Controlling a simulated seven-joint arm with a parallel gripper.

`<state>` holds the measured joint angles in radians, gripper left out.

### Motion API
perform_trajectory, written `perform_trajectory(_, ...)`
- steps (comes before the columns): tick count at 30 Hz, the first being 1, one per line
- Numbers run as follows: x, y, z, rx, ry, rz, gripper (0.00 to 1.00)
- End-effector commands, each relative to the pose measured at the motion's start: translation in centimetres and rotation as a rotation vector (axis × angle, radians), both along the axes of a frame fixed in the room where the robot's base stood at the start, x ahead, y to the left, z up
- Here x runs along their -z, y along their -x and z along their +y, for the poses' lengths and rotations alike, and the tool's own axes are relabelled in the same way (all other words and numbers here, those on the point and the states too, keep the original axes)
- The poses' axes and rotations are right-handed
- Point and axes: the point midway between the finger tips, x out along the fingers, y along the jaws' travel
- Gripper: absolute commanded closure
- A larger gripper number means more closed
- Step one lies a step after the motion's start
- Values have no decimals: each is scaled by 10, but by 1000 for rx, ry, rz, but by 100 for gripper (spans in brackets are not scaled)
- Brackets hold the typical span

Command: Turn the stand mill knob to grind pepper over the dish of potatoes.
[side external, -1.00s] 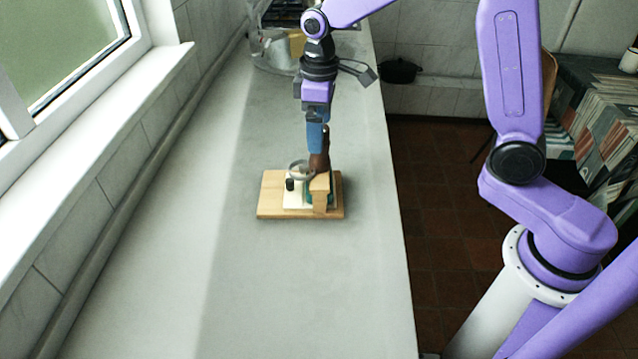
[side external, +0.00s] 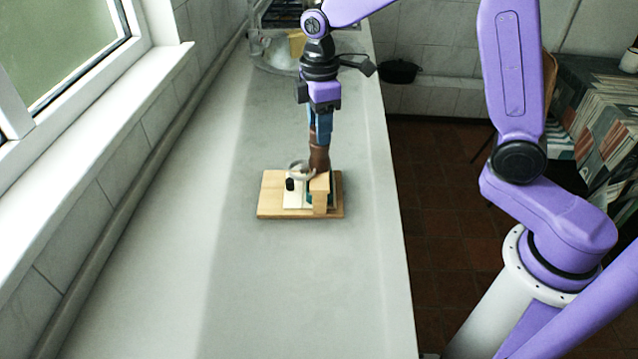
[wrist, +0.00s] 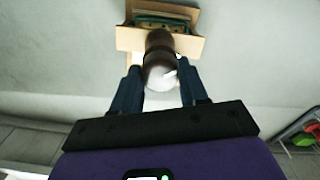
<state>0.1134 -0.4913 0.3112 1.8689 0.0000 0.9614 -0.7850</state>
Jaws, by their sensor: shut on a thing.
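The brown pepper mill (side external: 319,160) stands upright in a wooden stand (side external: 321,182) on the worktop. In the wrist view the dark mill body (wrist: 158,42) ends in a pale, shiny knob (wrist: 158,77) nearest the camera. My gripper (side external: 319,130) points down at the mill's top. Its blue fingers lie on either side of the knob and are shut on it, as the wrist view of my gripper (wrist: 158,70) shows. A green dish (wrist: 150,17) is partly hidden under the stand's wooden arm; its contents are hard to make out.
The stand rests on a wooden board (side external: 270,208), with a pale ring and a small black piece (side external: 290,184) beside the mill. The grey worktop (side external: 290,290) is clear in front. A clear container (side external: 275,60) stands behind. A window lines the left; a dark pot (side external: 400,71) sits beyond.

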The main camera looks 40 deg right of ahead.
Motion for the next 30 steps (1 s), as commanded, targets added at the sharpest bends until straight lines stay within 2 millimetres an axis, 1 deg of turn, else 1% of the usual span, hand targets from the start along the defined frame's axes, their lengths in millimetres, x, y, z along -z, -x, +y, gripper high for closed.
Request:
perform_trajectory(7,0,0,0,7,0,0,81)
perform_trajectory(10,0,0,0,66,0,0,81)
perform_trajectory(27,0,0,0,752,0,0,81)
perform_trajectory(30,0,0,0,846,0,0,81)
